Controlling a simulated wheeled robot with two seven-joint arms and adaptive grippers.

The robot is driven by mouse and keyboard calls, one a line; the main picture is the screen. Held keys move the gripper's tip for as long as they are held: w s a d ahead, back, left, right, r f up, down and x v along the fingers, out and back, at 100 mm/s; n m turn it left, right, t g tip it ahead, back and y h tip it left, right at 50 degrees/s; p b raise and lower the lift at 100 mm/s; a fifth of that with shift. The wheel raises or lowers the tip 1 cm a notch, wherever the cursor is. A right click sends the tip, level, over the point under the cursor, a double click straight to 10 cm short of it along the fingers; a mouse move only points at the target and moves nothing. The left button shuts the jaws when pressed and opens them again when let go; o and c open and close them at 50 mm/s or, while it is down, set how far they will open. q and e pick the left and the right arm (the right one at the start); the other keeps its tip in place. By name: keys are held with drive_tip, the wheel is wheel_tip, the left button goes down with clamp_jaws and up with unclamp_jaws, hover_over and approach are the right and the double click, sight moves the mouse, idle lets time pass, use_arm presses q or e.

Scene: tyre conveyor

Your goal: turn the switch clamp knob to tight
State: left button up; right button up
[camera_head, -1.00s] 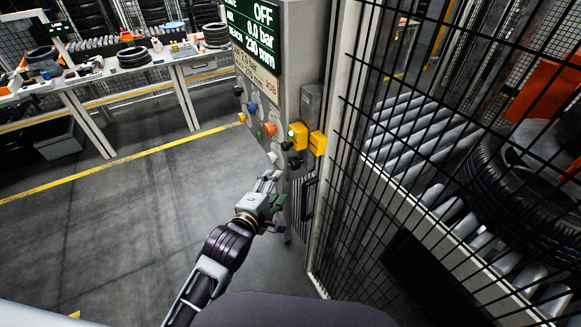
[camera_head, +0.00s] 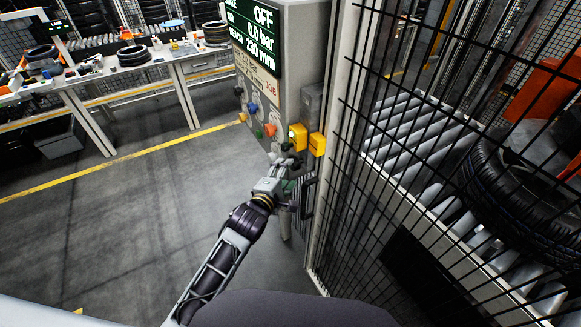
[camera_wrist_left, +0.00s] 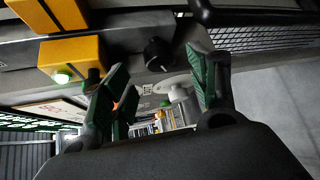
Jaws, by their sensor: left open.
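The grey control cabinet (camera_head: 302,70) stands in the middle of the head view, with several knobs and buttons on its panel. My left gripper (camera_head: 287,160) is at the panel's lower right part, below the yellow boxes, and partly covers the controls there. In the left wrist view the gripper (camera_wrist_left: 158,62) is open and empty. A black knob (camera_wrist_left: 158,54) with a pale mark shows ahead, between the two green-padded fingers and apart from them. I cannot read a label that says whether it is the clamp knob. My right gripper is not in view.
The cabinet's display (camera_head: 259,30) reads OFF, 0.0 bar and 230 mm. A yellow box (camera_head: 297,137) carries a green-lit button. A black mesh fence (camera_head: 400,190) closes off the right side, with a tyre (camera_head: 510,190) on rollers behind it.

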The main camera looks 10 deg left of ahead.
sight(292, 168)
use_arm(q)
drive_tip(key=shift+p+x, duration=0.4)
drive_tip(key=shift+x, duration=1.8)
drive_tip(key=c, duration=1)
drive_tip(key=m+t+b, duration=0.1)
drive_tip(key=b, duration=0.1)
drive_tip(key=m+t+b, duration=0.1)
drive_tip(key=b, duration=0.2)
drive_tip(key=shift+f, duration=0.4)
drive_tip(key=shift+f+m+t+h+b, duration=0.15)
drive_tip(key=shift+m+t+h+b, duration=0.25)
drive_tip(key=shift+m+t+b, duration=1)
drive_tip(key=shift+b, duration=0.55)
